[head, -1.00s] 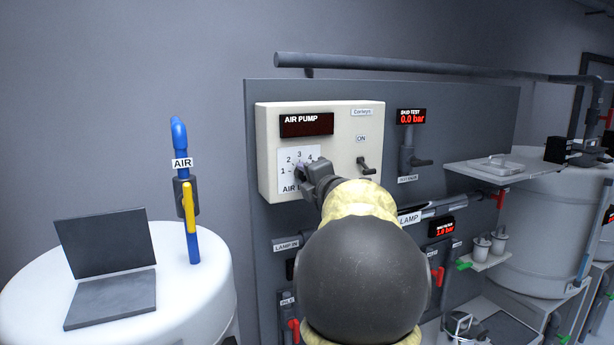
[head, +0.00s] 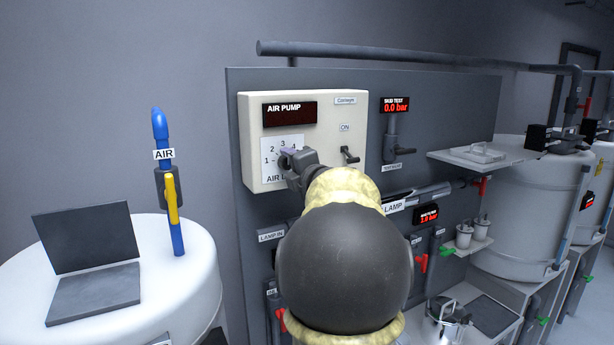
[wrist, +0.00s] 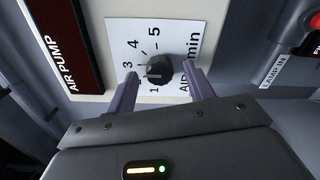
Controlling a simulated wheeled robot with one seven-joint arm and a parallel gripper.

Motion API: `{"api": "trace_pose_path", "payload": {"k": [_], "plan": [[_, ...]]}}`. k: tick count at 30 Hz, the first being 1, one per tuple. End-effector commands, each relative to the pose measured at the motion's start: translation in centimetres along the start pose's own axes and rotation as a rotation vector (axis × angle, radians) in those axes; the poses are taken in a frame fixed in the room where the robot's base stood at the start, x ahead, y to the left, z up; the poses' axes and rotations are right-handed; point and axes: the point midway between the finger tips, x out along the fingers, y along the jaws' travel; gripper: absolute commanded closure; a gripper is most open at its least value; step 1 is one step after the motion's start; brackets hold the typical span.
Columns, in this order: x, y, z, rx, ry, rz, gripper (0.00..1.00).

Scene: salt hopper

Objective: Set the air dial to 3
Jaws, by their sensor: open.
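The air dial is a black round knob (wrist: 159,68) on a white label plate (wrist: 118,30) with numbers 1 to 5. The plate (head: 268,146) also shows in the head view, on the cream AIR PUMP box (head: 352,108). In the wrist view my gripper (wrist: 160,72) is open, with one finger on each side of the knob. A gap seems to show on both sides; I cannot tell whether either finger touches. A pale mark on the knob is too small for me to read its setting surely. In the head view my gripper (head: 290,160) hides much of the knob.
A black switch (head: 350,156) marked ON is right of the dial on the same box. The AIR PUMP display (head: 290,113) is dark. A pipe with a yellow handle (head: 172,200) and a laptop (head: 88,260) stand on a white drum at left.

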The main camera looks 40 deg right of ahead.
Motion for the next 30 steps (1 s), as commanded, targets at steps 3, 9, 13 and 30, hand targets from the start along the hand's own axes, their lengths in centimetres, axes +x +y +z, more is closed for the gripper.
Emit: {"api": "trace_pose_path", "payload": {"k": [3, 9, 13, 30], "plan": [[-1.3, -0.2, 0.0, 0.000, -0.002, 0.002, 0.47], [-4.9, -0.2, 0.0, 0.000, -0.004, 0.003, 0.47], [-7.5, -0.2, 0.0, -0.001, -0.004, 0.002, 0.47], [-16.8, -0.2, 0.0, 0.001, -0.002, -0.001, 0.47]]}}
